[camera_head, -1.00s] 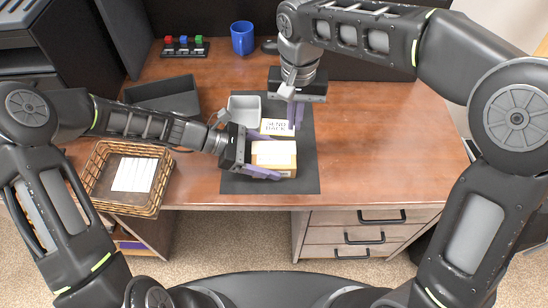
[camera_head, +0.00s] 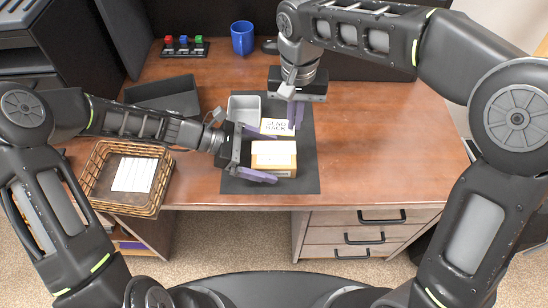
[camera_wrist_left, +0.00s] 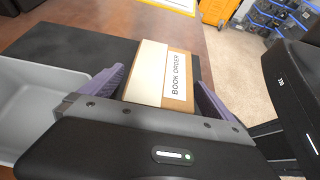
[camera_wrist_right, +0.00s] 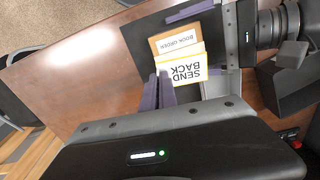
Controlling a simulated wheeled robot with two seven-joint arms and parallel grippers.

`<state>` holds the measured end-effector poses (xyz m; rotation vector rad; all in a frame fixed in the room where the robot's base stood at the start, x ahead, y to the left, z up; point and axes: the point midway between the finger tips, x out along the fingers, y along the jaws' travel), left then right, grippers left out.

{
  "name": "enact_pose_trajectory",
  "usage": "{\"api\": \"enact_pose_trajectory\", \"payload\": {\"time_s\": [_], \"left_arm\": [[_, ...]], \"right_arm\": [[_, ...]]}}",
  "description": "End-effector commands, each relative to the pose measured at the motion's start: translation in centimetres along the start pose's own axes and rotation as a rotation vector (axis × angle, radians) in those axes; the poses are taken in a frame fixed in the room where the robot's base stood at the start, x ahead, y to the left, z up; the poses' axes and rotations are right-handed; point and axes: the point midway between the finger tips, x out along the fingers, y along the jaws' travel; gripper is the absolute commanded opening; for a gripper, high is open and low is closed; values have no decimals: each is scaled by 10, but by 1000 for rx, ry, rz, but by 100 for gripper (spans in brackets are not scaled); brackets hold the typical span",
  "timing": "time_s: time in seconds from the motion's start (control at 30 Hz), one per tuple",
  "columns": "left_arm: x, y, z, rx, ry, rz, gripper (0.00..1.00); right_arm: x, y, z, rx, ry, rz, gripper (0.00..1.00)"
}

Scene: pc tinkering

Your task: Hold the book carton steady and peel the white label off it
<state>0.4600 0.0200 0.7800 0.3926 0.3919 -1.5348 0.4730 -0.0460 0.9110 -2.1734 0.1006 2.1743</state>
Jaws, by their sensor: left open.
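The book carton (camera_head: 274,170) sits on the dark mat, with a white top in the head view and "BOOK ORDER" lettering (camera_wrist_left: 178,78) in the left wrist view. My left gripper (camera_head: 263,152) is open, its purple fingers on opposite sides of the carton. A white label with yellow edging reads "SEND BACK" (camera_wrist_right: 187,72) and is at the carton's back side. My right gripper (camera_head: 294,115) has its fingers close together at the label's edge and appears shut on it. The exact grip and any join between label and carton are hidden.
A grey tray (camera_head: 236,102) stands behind the left fingers. The dark mat (camera_head: 302,176) lies under the carton. A wicker basket (camera_head: 98,190) with papers is at left, and a blue mug (camera_head: 242,38) is at the back. The desk right of the mat (camera_head: 375,140) is clear.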

Motion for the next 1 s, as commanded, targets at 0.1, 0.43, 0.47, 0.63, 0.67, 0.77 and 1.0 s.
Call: {"api": "enact_pose_trajectory", "payload": {"time_s": [0.1, 0.43, 0.47, 0.63, 0.67, 0.77, 1.0], "left_arm": [[-18, 1, 0, 0, 2, 5, 100], [-84, 1, 0, 1, 2, 4, 100], [-89, 1, 0, 0, 2, 4, 100], [-107, 0, -1, -1, 1, 2, 100], [-109, 0, 0, -1, 1, 2, 100], [-110, 0, 0, -1, 0, 0, 100], [-110, 0, 0, -1, 0, 0, 100]], "right_arm": [[0, 0, 0, 0, 0, 0, 0], [0, 0, 0, 0, 0, 0, 0], [0, 0, 0, 0, 0, 0, 0], [0, 0, 0, 0, 0, 0, 0], [0, 0, 0, 0, 0, 0, 0], [0, 0, 0, 0, 0, 0, 0], [0, 0, 0, 0, 0, 0, 0]]}}
